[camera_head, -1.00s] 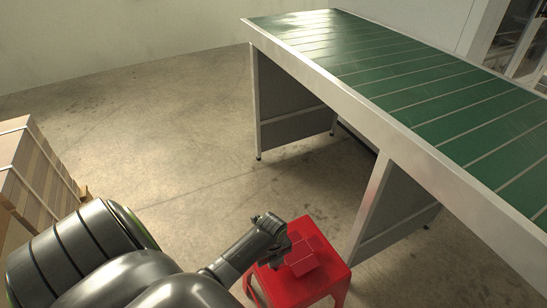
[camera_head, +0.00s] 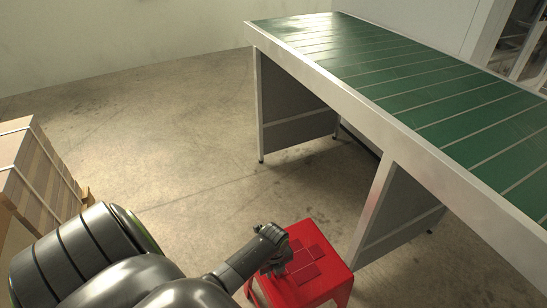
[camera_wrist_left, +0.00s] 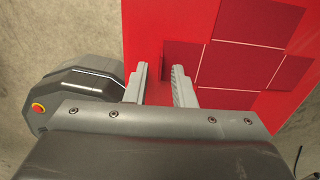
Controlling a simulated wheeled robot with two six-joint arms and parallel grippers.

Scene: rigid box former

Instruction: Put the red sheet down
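The red sheet (camera_head: 308,265) is a dark red cross-like piece with pale lines between its panels. It lies flat on a brighter red stool (camera_head: 318,289). In the left wrist view the sheet (camera_wrist_left: 238,66) is at the upper right, on the red stool top (camera_wrist_left: 150,28). My left gripper (camera_head: 282,270) is over the stool's left part, at the sheet's near-left side. In the left wrist view its two fingers (camera_wrist_left: 160,85) stand apart with nothing gripped. One finger overlaps the corner of the sheet's left flap; whether they touch I cannot tell. My right gripper is out of view.
A long table with a green slatted top (camera_head: 400,75) and pale metal edge runs along the right, close behind the stool. A strapped stack of cardboard (camera_head: 35,165) stands at the left edge. The concrete floor between them is clear.

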